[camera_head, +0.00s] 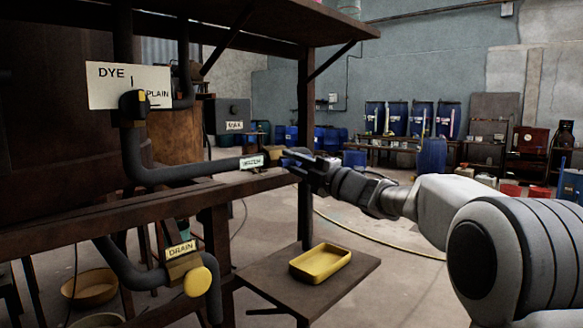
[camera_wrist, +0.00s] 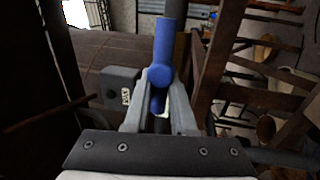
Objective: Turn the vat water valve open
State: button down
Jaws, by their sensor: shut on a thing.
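The water valve is a blue handle (camera_wrist: 158,62), seen large in the wrist view between the fingers of my gripper (camera_wrist: 158,88). The fingers are shut on its lower part, below a round blue knob. In the head view my gripper (camera_head: 300,165) is at the end of the grey pipe, beside the white WATER label (camera_head: 252,162). There the blue handle is mostly hidden by the gripper. How far the valve is turned cannot be told.
A DYE/PLAIN sign (camera_head: 128,85) is on the left above grey pipes. A DRAIN valve with a yellow knob (camera_head: 197,281) is below. A yellow tray (camera_head: 320,263) lies on a low shelf. A wooden beam (camera_head: 150,212) runs under the pipe. Blue barrels (camera_head: 397,118) stand far back.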

jog(key=shift+d, duration=0.1)
dwell(0.4)
jog(key=c, duration=0.8)
grip_release()
jog(key=shift+o, duration=0.2)
jog(key=p+v, duration=0.1)
jog(key=v, duration=1.6)
jog(key=shift+d, duration=0.15)
jog(key=shift+s, duration=0.1)
